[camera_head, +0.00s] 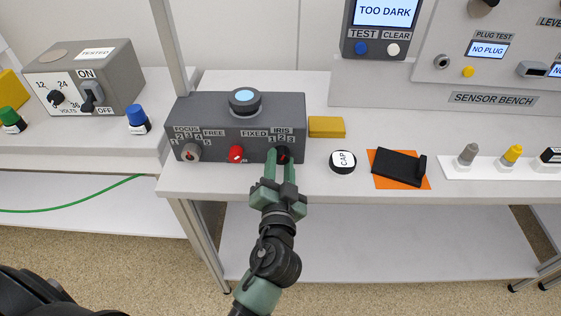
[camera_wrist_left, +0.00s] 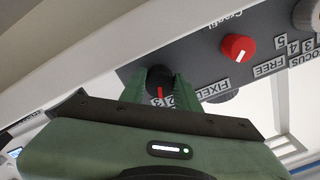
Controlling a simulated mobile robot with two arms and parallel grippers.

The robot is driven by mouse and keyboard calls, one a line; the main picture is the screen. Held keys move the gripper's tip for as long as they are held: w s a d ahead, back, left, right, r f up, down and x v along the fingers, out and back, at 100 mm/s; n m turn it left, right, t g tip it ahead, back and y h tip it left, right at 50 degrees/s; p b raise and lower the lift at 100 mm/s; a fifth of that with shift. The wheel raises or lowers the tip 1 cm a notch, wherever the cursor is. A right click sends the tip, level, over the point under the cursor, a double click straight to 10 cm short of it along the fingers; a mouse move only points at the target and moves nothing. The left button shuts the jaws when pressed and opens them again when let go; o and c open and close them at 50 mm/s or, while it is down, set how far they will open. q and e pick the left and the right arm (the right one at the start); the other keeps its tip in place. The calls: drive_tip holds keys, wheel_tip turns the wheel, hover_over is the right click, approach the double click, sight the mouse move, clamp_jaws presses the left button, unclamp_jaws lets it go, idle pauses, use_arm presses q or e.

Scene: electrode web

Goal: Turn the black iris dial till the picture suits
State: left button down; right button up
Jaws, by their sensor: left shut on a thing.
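The black iris dial (camera_head: 283,155) is on the front of the grey box (camera_head: 222,126), at its right end under the IRIS label with 1, 2 and 3. My left gripper (camera_head: 281,158) is shut on the dial, one finger on each side. In the left wrist view the dial (camera_wrist_left: 159,79) sits between the green fingers (camera_wrist_left: 156,88), and its red pointer line faces the number labels, which the gripper partly hides. The screen (camera_head: 386,12) at the top reads TOO DARK. My right gripper is not in view.
A red knob (camera_head: 236,154) and a grey focus knob (camera_head: 190,151) sit left of the dial. A yellow block (camera_head: 327,127), a cap (camera_head: 343,161) and a black part on an orange mat (camera_head: 376,182) are to the right. A post (camera_head: 169,45) stands behind the box.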

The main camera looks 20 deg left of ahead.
use_arm(q)
drive_tip(key=shift+m, duration=1)
drive_tip(key=c, duration=1)
unclamp_jaws()
drive_tip(key=shift+w+a, duration=0.1)
drive_tip(key=shift+c, duration=0.2)
